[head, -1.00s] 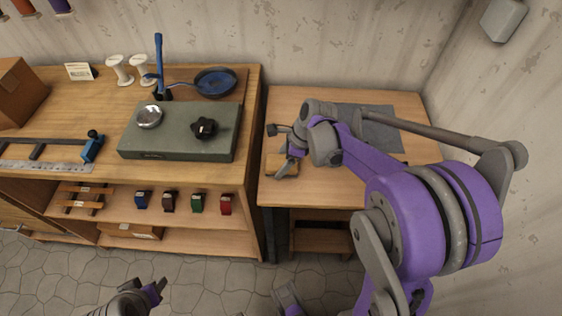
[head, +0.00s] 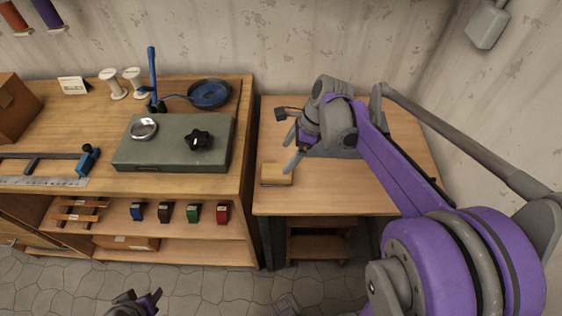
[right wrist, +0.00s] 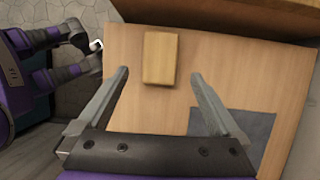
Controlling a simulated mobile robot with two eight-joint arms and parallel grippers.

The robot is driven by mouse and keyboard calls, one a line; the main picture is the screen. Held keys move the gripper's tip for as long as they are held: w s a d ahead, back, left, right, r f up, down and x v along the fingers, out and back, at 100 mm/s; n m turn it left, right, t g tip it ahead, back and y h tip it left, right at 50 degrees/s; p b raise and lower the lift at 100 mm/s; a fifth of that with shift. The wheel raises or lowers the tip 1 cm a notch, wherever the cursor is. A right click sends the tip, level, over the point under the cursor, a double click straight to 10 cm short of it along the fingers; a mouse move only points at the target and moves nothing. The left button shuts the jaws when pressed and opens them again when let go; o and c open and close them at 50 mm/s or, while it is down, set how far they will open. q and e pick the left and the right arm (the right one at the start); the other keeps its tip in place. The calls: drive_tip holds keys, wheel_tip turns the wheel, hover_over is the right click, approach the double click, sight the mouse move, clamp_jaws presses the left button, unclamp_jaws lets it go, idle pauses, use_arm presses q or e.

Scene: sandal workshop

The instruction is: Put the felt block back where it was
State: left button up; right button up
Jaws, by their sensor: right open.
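The felt block (head: 276,174), a small tan block, lies flat on the right-hand wooden table near its front left corner. In the right wrist view the felt block (right wrist: 160,58) lies on bare wood ahead of the fingers, with nothing gripping it. My right gripper (head: 291,150) is open and empty, above and just behind the block in the head view. Its two grey fingers (right wrist: 160,75) are spread wide. My left gripper (head: 147,299) is low at the bottom edge, over the floor, small and partly cut off.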

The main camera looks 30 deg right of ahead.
drive_tip(key=s+a+f+n+t+h, duration=0.1)
drive_tip(key=s+a+n, duration=0.4)
drive_tip(key=n, duration=0.7)
drive_tip(key=s+a+f+n+t+h, duration=0.1)
drive_tip(key=s+a+f+n+h, duration=0.1)
drive_tip(key=s+a+n, duration=0.3)
drive_tip(key=s+f+n, duration=0.1)
drive_tip(key=s+n, duration=0.3)
drive_tip(key=n, duration=0.3)
drive_tip(key=shift+s+f+t+h, duration=0.2)
drive_tip(key=shift+s+t+h, duration=0.2)
